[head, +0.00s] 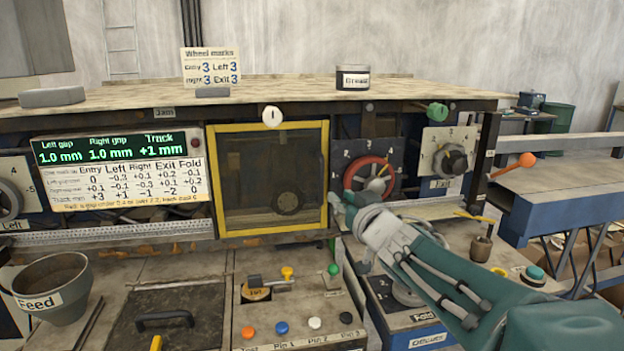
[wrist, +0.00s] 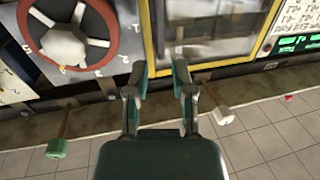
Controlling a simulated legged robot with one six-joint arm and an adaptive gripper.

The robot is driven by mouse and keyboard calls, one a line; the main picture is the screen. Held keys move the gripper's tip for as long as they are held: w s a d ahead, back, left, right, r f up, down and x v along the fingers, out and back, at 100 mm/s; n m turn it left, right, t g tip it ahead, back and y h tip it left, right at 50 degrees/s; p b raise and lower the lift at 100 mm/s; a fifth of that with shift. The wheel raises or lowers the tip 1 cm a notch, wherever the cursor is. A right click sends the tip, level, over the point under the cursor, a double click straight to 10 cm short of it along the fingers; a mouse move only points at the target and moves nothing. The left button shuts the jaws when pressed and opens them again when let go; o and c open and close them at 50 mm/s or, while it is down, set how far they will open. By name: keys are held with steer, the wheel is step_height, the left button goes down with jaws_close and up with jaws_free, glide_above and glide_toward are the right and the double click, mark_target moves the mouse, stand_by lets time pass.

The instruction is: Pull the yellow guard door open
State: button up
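The guard door (head: 268,178) is a yellow frame around a dark see-through pane, set in the machine front left of my gripper in the head view. It looks closed, and a round wheel shows dimly behind the pane. In the wrist view, which looks upside down, part of the door (wrist: 205,30) shows beyond my fingertips. My gripper (wrist: 160,82) is open, with nothing visible between its two fingers. In the head view my gripper (head: 345,208) is near the door's right edge. I cannot tell whether it touches the frame.
A red handwheel (head: 368,177) is close above and right of my gripper. A white knob (head: 272,117) and a green knob (head: 437,112) stick out along the top beam. A lower bench with push buttons (head: 281,328) and a feed pot (head: 50,288) lies below.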

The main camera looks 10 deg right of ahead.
mark_target(322, 181)
steer(key=w, duration=0.3)
steer(key=w+a, duration=0.1)
steer(key=w, duration=0.2)
steer(key=w+a, duration=0.1)
steer(key=w, duration=0.2)
steer(key=shift+w+f, duration=0.1)
steer(key=shift+w, duration=0.3)
jaws_close()
